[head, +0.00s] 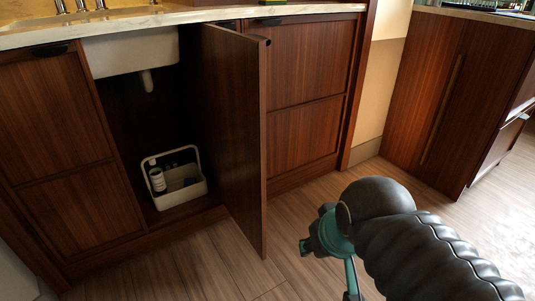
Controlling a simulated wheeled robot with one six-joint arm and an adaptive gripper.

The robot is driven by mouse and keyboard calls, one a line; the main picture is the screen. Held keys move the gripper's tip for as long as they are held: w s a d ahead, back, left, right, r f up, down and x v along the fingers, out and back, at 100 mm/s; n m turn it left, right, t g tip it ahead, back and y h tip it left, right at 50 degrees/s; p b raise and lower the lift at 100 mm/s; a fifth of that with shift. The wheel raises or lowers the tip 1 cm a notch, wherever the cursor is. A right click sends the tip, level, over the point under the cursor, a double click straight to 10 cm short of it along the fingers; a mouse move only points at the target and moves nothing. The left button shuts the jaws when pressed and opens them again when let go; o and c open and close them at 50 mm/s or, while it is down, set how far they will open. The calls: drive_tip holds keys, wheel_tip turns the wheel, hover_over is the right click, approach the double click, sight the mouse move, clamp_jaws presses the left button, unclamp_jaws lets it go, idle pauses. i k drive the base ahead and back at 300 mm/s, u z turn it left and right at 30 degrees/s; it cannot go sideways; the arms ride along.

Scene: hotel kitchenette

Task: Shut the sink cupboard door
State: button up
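The sink cupboard door (235,135) is dark wood and stands wide open, swung out toward me from its hinge side on the right of the opening. A small dark knob shows at its top outer corner. The open cupboard (125,125) shows the underside of a white sink basin (130,52) and its drain pipe. My gripper (328,262) is at the lower middle, to the right of the door and apart from it in the picture. My arm hides much of it, and its fingertips cannot be made out clearly.
A white caddy (182,190) with bottles stands inside on the cupboard floor. Closed cupboard fronts flank the opening, at left (50,130) and right (308,95). Another wooden cabinet (440,90) stands at the far right. The wooden floor (215,265) around the door is clear.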

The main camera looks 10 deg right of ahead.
sight(236, 62)
drive_tip(key=z, duration=1.05)
drive_tip(key=i, duration=1.8)
drive_tip(key=u, duration=1.55)
drive_tip(key=k, duration=1)
drive_tip(key=u, duration=1.35)
